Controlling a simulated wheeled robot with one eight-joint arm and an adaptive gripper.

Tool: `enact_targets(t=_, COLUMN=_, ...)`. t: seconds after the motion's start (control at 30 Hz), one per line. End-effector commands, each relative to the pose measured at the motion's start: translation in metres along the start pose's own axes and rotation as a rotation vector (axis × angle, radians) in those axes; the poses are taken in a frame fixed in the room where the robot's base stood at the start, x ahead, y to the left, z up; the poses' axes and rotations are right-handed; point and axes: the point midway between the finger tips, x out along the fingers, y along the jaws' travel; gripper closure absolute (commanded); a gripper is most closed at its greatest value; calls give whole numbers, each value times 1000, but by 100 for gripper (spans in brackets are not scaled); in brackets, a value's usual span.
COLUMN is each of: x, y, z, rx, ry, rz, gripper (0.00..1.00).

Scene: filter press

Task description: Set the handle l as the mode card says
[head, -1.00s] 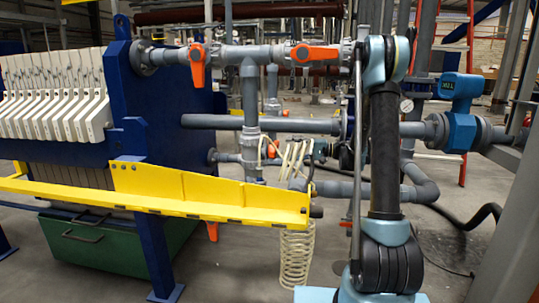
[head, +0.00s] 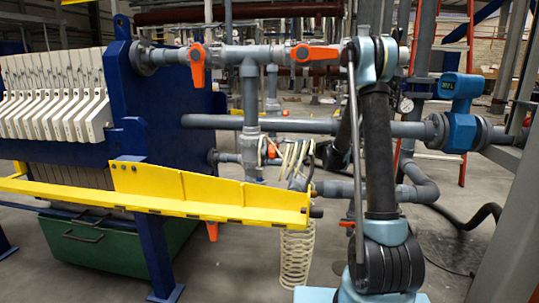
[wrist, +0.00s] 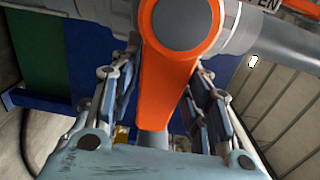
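In the head view one orange handle (head: 198,63) hangs down on the upper grey pipe, and another (head: 315,53) lies along it. Smaller orange handles show lower, one (head: 270,150) by the vertical pipe and one (head: 211,231) under the yellow rail. I cannot tell which is handle l. In the wrist view an orange handle (wrist: 168,85) with a round grey hub runs between the fingers of my gripper (wrist: 163,85). The fingers look open, one along each side, close to it; contact is unclear. My gripper is hidden in the head view. I see no readable mode card.
The filter press (head: 55,95) and yellow rail (head: 210,198) stand left. A blue meter (head: 460,110) is right, and a coiled hose (head: 296,260) hangs below the rail.

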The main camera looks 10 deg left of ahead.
Motion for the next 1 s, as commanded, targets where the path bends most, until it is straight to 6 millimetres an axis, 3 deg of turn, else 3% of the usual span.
enact_targets(t=0.03, x=0, y=0, z=0, rx=0, ry=0, rz=0, gripper=77)
enact_targets(t=0.1, x=0, y=0, z=0, rx=0, ry=0, rz=0, gripper=93)
enact_targets(t=0.13, x=0, y=0, z=0, rx=0, ry=0, rz=1, gripper=94)
enact_targets(t=0.33, x=0, y=-3, z=1, rx=-53, ry=-1, rz=2, gripper=94)
enact_targets(t=1.0, x=1, y=-30, z=12, rx=-529, ry=-5, rz=-1, gripper=94)
